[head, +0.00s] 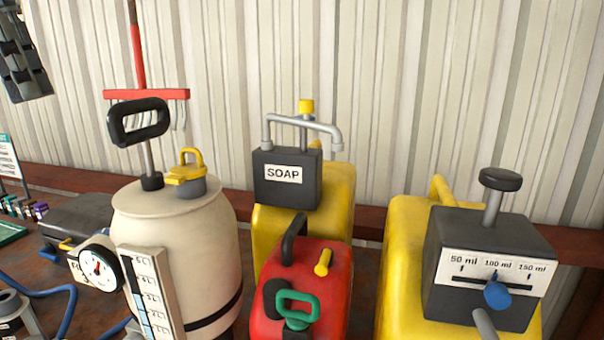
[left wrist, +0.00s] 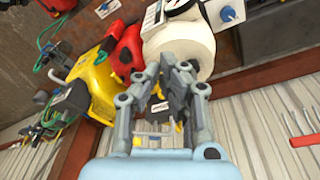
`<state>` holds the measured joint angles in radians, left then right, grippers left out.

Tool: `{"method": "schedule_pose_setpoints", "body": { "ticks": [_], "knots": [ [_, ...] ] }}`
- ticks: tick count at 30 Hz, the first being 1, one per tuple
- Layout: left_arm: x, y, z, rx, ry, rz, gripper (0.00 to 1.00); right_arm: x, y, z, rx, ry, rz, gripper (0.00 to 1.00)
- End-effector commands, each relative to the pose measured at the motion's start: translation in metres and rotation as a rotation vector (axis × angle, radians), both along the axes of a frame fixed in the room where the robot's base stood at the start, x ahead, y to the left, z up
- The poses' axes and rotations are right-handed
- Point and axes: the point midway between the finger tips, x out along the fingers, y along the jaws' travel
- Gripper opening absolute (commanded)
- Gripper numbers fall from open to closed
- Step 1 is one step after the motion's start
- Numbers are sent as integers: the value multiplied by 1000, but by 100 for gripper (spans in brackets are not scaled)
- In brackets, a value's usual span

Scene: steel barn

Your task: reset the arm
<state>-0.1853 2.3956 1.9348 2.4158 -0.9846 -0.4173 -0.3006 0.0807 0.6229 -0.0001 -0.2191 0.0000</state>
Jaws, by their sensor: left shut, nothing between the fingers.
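My left gripper (head: 24,62) shows at the top left corner of the head view, dark and partly cut off by the frame. It is raised in front of the wall, apart from the things below it. In the left wrist view its grey fingers (left wrist: 176,72) are shut with nothing between them. My right gripper is in neither view.
A cream tank (head: 180,235) with a black handle and dial stands at left. A red can (head: 335,285), a yellow soap canister (head: 335,215) and a yellow dosing canister (head: 405,260) stand to its right. A red rake (head: 150,94) leans on the corrugated wall (head: 420,90).

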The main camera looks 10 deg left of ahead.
Motion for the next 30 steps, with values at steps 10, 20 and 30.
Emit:
{"method": "schedule_pose_setpoints", "body": {
  "ticks": [10, 20, 30],
  "knots": [
    [-33, 21, -78, -24, 78, -70, 0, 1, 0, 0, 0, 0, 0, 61],
    [-93, 12, -222, -57, 96, -172, 0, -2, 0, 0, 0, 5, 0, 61],
    [-136, -66, -333, -51, -72, -45, 0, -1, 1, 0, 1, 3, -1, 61]
  ]
}}
